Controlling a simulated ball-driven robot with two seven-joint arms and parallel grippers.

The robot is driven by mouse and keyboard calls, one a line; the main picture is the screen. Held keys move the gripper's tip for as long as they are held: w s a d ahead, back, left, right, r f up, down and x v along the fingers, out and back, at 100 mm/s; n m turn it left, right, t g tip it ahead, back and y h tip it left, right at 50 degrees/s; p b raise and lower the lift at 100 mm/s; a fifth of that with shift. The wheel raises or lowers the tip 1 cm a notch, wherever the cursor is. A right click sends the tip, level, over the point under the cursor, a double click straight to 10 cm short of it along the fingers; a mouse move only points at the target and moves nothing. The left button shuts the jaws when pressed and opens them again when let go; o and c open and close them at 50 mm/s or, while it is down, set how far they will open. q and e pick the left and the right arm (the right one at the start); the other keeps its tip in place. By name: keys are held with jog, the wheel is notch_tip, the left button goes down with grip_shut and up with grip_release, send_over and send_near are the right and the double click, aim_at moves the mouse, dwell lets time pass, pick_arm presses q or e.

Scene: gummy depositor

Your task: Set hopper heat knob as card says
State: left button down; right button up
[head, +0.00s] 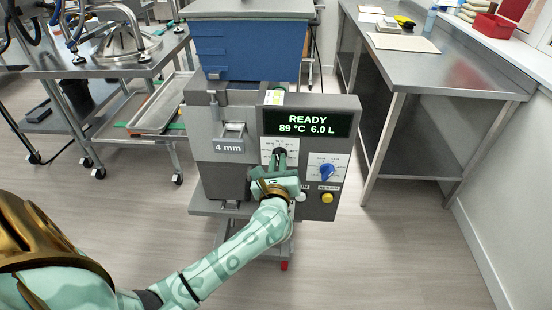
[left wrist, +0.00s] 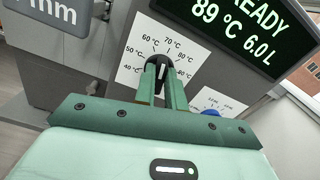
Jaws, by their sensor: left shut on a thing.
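The depositor's control panel (head: 349,113) has a display (head: 306,123) reading READY, 89 °C, 6.0 L. Below it is the black hopper heat knob (head: 279,152) on a white dial plate. My left gripper (left wrist: 161,82) is shut on the knob, one finger on each side. My right gripper is out of view.
A blue knob (head: 327,173) and yellow button (head: 327,198) sit right of my left gripper. A steel bench (head: 455,72) stands right, a cart (head: 110,65) left.

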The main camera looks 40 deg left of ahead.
pick_arm(q)
jog(key=shift+w+d+m+p, duration=0.15)
jog(key=shift+m+p, duration=1.45)
jog(key=shift+m, duration=1)
jog(key=shift+s+d+m+p, duration=0.1)
jog(key=shift+m+p, duration=1.5)
jog(key=shift+m, duration=1)
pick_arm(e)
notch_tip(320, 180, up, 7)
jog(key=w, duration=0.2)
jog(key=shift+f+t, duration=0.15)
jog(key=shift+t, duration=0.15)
pick_arm(q)
jog(key=shift+f, duration=0.1)
jog(key=c, duration=1.5)
grip_release()
jog(key=shift+o, duration=0.2)
jog(key=p+v, duration=0.1)
jog(key=v, duration=1.5)
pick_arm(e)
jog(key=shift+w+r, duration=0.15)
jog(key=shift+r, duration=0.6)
